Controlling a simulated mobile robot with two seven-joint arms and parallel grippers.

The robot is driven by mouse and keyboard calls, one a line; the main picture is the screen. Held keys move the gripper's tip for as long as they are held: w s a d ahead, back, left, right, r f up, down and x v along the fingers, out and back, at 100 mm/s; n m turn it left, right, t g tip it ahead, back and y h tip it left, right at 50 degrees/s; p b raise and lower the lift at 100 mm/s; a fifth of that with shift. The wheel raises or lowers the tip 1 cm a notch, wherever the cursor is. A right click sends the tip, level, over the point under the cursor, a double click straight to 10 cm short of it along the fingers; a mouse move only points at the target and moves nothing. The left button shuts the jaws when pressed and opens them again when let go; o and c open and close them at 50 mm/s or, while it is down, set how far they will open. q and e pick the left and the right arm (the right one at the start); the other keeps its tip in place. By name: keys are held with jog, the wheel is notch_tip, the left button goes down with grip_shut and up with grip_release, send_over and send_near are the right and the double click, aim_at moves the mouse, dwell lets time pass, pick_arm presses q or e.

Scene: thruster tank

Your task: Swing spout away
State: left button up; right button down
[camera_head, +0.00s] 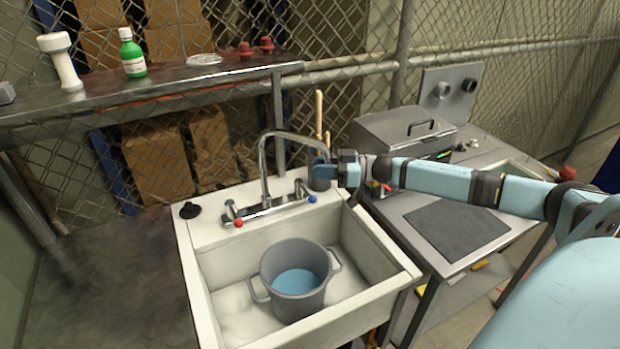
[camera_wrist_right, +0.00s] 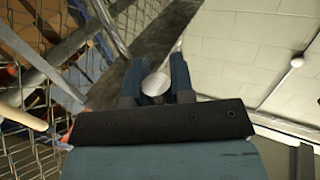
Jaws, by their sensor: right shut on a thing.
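The spout (camera_head: 264,165) is a tall curved metal tube rising from the tap base at the back of the white sink (camera_head: 185,250). It arches to the right, and its tip is at my right gripper (camera_head: 327,171). In the right wrist view, the fingers of my right gripper (camera_wrist_right: 155,75) are closed around the round, pale end of the spout (camera_wrist_right: 155,85). A grey pot (camera_head: 290,292) with bluish water stands in the basin, left of and below the spout's end. My left gripper is not in view.
Tap handles with a red knob (camera_head: 238,223) and a blue knob (camera_head: 312,199) flank the spout base. A black stopper (camera_head: 190,210) lies on the sink's back left corner. Wooden sticks (camera_head: 319,112) stand behind the gripper. A metal lidded unit (camera_head: 400,128) is to the right.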

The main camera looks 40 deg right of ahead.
jog(key=shift+w+d, duration=0.35)
jog(key=shift+d, duration=0.5)
jog(key=shift+w+d, duration=0.35)
jog(key=shift+d, duration=0.5)
jog(key=c, duration=1)
grip_release()
jog(key=shift+o, duration=0.2)
jog(key=shift+s, duration=0.1)
jog(key=shift+s+d+f, duration=0.1)
jog(key=shift+s+d, duration=0.1)
jog(key=shift+d, duration=0.1)
jog(key=b+v, duration=0.1)
jog(key=v, duration=1.2)
jog(key=shift+b, duration=0.35)
